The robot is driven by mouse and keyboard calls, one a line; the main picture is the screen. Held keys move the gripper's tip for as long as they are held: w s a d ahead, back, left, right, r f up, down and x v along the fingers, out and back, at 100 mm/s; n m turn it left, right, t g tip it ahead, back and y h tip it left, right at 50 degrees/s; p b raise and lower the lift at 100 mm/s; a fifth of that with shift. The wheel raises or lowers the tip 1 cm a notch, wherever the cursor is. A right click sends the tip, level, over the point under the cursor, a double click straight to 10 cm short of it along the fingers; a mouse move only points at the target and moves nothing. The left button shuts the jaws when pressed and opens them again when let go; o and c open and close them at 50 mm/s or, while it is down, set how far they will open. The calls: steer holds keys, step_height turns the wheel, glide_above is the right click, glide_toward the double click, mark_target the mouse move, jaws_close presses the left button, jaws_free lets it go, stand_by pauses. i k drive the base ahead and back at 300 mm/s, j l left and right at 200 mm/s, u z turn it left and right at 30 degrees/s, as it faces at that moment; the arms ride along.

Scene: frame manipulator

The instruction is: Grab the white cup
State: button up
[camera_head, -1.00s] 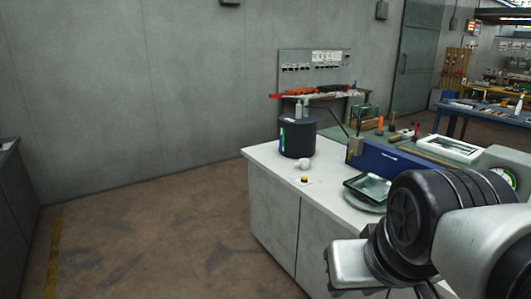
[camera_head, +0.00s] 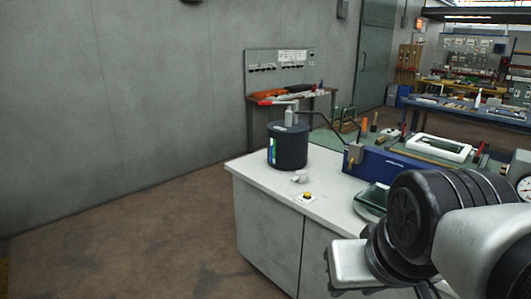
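A small white object (camera_head: 300,177), which looks like the white cup, sits on the white counter top (camera_head: 262,172) near its left end. It is small in the picture, and I cannot tell whether it stands upright or lies on its side. My arm fills the lower right of the view, to the right of and nearer than the cup. The fingers of my gripper do not show. My arm hides part of the counter's near right side.
A dark cylindrical container (camera_head: 287,148) stands just behind the cup. A yellow-topped button (camera_head: 307,196) is in front of it. A blue box (camera_head: 385,168) and a glass-topped device (camera_head: 371,198) are to the right. Open floor (camera_head: 150,235) lies left of the counter.

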mark_target(299, 178)
steer(key=i+j+z, duration=0.15)
steer(key=i+j, duration=0.25)
steer(key=i+j+z, duration=0.2)
steer(key=i+j, duration=0.15)
steer(key=j, duration=0.25)
steer(key=i+j+z, duration=0.2)
steer(key=i+j, duration=0.2)
steer(key=i+j+z, duration=0.2)
steer(key=i+j, duration=0.15)
steer(key=j, duration=0.25)
steer(key=i+j+z, duration=0.15)
steer(key=i+j, duration=0.25)
steer(key=i+j+z, duration=0.15)
steer(key=i+j, duration=0.2)
steer(key=j, duration=0.25)
steer(key=i+j, duration=0.15)
steer(key=i, duration=0.15)
